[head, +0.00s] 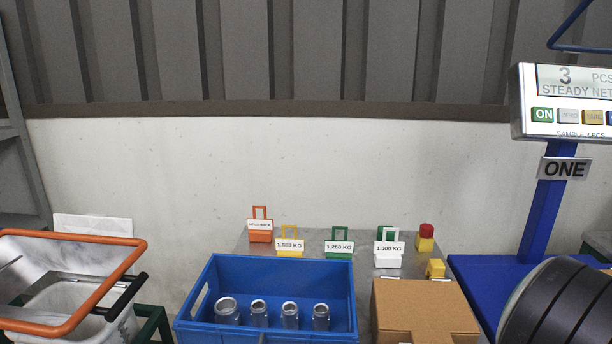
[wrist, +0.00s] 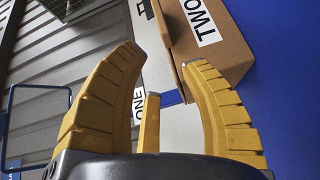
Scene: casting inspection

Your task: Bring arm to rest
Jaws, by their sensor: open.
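My gripper (wrist: 163,58) shows in the wrist view with its yellow segmented fingers spread apart. It is open, and nothing is held between the fingers. A brown cardboard box with a TWO label (wrist: 215,45) appears beyond the right finger; I cannot tell whether they touch. A sign reading ONE (wrist: 139,103) shows between the left and middle fingers, partly hidden. The gripper's fingers are not visible in the head view.
A blue crate (head: 205,308) holds several metal cylinders. Right of it is a cardboard box (head: 425,310). Colored weight blocks, including a green one (head: 338,252), stand behind. A scale display (head: 570,100) reads 3 PCS. An orange-rimmed bin (head: 75,240) stands left.

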